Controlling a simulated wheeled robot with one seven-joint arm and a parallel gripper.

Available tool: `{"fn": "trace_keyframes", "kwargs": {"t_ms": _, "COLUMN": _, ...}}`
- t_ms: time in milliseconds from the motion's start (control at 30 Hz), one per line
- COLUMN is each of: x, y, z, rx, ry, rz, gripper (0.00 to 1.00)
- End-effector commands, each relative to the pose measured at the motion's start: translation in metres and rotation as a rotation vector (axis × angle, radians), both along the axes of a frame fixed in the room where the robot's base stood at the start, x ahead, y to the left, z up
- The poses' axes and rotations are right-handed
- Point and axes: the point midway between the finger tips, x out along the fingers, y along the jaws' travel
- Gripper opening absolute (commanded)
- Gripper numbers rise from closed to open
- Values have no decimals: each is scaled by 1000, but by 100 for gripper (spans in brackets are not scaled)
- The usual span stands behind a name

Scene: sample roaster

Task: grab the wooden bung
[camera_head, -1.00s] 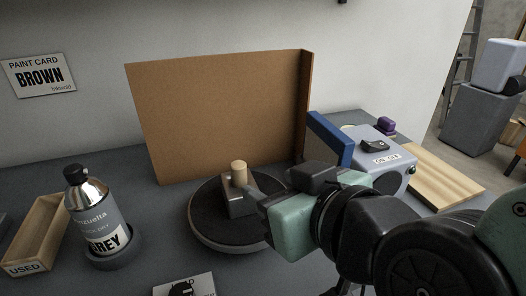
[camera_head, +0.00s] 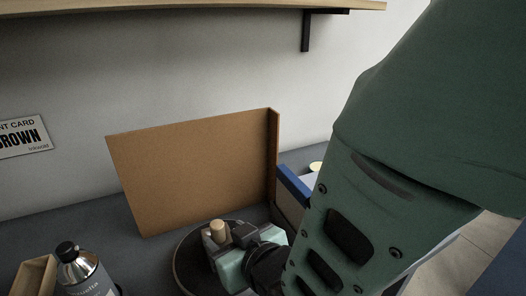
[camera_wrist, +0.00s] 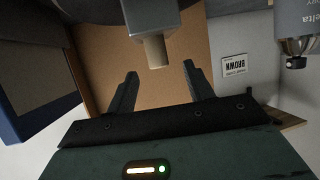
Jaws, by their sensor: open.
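The wooden bung (camera_head: 217,229) is a short, pale cylinder standing upright in a grey block (camera_head: 209,241) on the round dark turntable (camera_head: 183,268). My gripper (camera_head: 229,240) is right by the block in the head view, with its mint body at the lower right of the bung. The wrist view is upside down. There the bung (camera_wrist: 155,52) sticks out of the grey block (camera_wrist: 150,18), between and just beyond the tips of my open, empty gripper (camera_wrist: 159,73). No finger visibly touches the bung.
A brown panel (camera_head: 195,175) stands behind the turntable. A blue-edged machine (camera_head: 294,187) is to the right, partly behind my arm. A shelf (camera_head: 180,8) is above.

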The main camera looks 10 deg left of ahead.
Motion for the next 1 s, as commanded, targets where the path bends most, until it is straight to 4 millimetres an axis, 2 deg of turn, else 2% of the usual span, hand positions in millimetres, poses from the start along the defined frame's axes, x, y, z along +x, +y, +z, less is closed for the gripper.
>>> {"fn": "trace_keyframes", "kwargs": {"t_ms": 167, "x": 7, "y": 6, "z": -4, "rx": -1, "ry": 1, "rz": 0, "gripper": 52}}
{"fn": "trace_keyframes", "kwargs": {"t_ms": 500, "x": 37, "y": 31, "z": -20, "rx": -1, "ry": -1, "rz": 0, "gripper": 52}}
{"fn": "trace_keyframes", "kwargs": {"t_ms": 800, "x": 41, "y": 34, "z": -23, "rx": 0, "ry": 0, "rz": 0, "gripper": 52}}
{"fn": "trace_keyframes", "kwargs": {"t_ms": 833, "x": 41, "y": 34, "z": -23, "rx": 0, "ry": 0, "rz": 0, "gripper": 49}}
{"fn": "trace_keyframes", "kwargs": {"t_ms": 1000, "x": 41, "y": 34, "z": -23, "rx": 0, "ry": 0, "rz": 0, "gripper": 4}}
